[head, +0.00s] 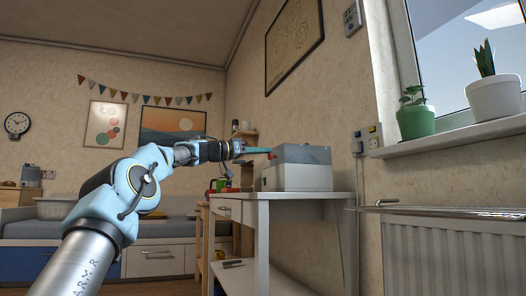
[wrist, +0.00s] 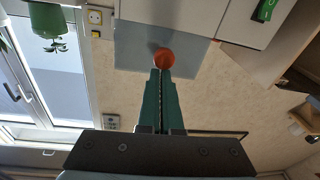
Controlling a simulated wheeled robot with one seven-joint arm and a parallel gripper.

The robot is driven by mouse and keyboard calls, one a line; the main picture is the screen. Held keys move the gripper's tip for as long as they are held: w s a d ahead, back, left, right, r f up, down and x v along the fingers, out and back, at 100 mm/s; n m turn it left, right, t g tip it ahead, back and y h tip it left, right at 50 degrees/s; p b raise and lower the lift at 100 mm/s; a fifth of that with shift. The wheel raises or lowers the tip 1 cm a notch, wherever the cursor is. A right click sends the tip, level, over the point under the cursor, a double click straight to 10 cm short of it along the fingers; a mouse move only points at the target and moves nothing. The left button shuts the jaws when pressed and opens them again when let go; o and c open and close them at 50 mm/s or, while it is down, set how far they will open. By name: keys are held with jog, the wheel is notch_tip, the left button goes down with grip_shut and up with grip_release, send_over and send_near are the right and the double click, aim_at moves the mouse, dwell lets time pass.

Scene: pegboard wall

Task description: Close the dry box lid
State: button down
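The dry box (head: 305,178) is a white box on the white table, left of the window. Its grey-blue lid (head: 305,154) shows as a panel above the white body; its exact angle is hard to tell. In the wrist view, which looks upside down, the lid (wrist: 130,45) borders the white body (wrist: 175,10). An orange-red knob (wrist: 164,58) shows against the lid, right at my fingertips. My gripper (wrist: 160,72) has its teal fingers together, with only a thin line between them. The knob appears just beyond the tips; contact is unclear. The gripper (head: 268,151) also shows left of the box in the head view.
The white table (head: 262,240) has a shelf below with small things on it. A radiator (head: 450,250) and a sill with a green pot (head: 415,121) and a white pot (head: 495,97) are to the right. A small green item (wrist: 265,10) shows in the wrist view.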

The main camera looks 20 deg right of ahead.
jog(key=f, duration=0.2)
jog(key=shift+w+d+f, duration=0.2)
jog(key=shift+w+f, duration=0.05)
jog(key=shift+f, duration=0.1)
jog(key=a+r, duration=0.1)
jog(key=a, duration=1)
jog(key=shift+s+r+b, duration=0.3)
jog(key=shift+s+b, duration=0.15)
jog(key=shift+a, duration=0.1)
